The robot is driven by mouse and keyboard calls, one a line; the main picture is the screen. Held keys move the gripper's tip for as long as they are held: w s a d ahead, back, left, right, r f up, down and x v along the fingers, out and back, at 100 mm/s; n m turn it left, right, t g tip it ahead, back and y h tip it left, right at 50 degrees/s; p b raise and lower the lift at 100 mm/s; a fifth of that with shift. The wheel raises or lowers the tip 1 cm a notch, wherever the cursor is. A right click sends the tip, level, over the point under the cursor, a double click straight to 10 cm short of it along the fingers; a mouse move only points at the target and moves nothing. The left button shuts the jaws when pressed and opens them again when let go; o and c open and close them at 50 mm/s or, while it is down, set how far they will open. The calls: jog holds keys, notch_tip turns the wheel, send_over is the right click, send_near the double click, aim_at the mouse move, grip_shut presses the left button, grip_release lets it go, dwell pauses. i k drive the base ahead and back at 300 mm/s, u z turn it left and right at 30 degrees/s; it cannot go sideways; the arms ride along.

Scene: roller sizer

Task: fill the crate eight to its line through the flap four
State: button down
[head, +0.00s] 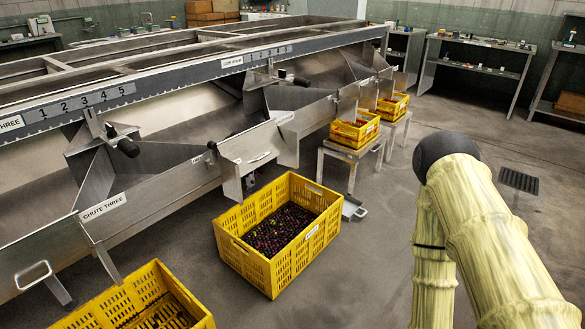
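A large yellow crate (255,268) stands on the floor below the middle chute and holds a layer of small dark fruit (280,227) with some green. It has a pale label on its right side, too small to read, so I cannot tell whether it is crate eight. I make out no fill line. Above its back left edge is a metal flap (245,170) with a handle, at the end of a chute; its number is not readable. I cannot tell how far this flap is open. My arm shows at the right, wrapped in cream sleeving; my gripper is out of view.
A chute labelled CHUTE THREE (103,207) runs at the left, with another yellow crate (130,300) at the bottom left. Smaller yellow crates of fruit (355,130) sit on metal stands. The floor right of the large crate is mostly clear, with a drain grate (518,181).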

aim_at(252, 149)
jog(key=z, duration=0.1)
jog(key=i, duration=1.25)
jog(key=u, duration=0.7)
